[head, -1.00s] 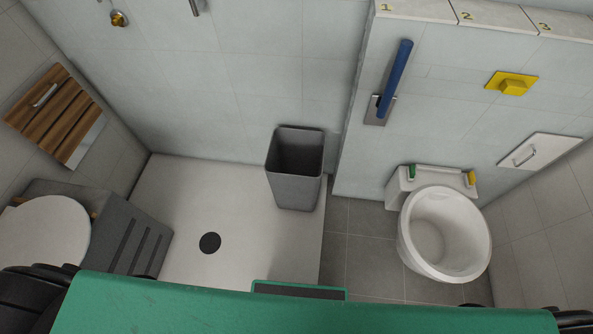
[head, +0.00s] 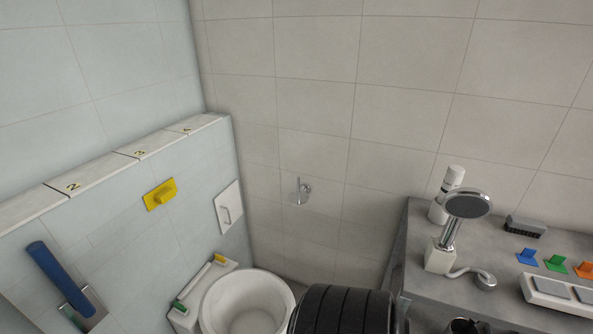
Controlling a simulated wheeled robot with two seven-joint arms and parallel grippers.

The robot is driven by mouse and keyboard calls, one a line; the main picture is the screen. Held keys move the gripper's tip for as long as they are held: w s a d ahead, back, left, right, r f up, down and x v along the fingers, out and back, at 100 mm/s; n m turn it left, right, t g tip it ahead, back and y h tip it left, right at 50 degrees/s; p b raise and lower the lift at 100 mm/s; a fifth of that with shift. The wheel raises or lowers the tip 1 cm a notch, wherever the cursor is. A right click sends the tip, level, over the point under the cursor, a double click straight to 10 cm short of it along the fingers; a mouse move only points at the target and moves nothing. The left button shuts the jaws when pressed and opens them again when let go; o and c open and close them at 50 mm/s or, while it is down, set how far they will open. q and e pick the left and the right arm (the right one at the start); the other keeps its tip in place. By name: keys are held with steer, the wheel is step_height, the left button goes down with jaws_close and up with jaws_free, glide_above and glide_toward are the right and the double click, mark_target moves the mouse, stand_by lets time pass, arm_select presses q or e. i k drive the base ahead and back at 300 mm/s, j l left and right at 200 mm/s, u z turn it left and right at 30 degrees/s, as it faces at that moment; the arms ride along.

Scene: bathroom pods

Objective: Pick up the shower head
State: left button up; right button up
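The shower head (head: 468,204) stands on the grey counter at the right of the head view. It has a round dark face with a chrome rim, tilted up on a chrome handle (head: 449,235). The handle's lower end is at a whitish block-shaped holder (head: 437,257). A short pale hose runs from there along the counter to a round metal fitting (head: 486,281). Neither gripper can be made out. A black ribbed part of my own arm shows at the bottom middle, left of the counter and apart from the shower head.
The grey counter (head: 400,270) also bears a white bottle (head: 445,195) behind the shower head, a dark brush (head: 525,226), coloured hooks (head: 554,263) and a white panel (head: 560,293). A dark object is cut off at the bottom edge. The toilet (head: 247,300) stands left.

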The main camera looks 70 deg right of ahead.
mark_target(461, 203)
steer(key=z, duration=3.4)
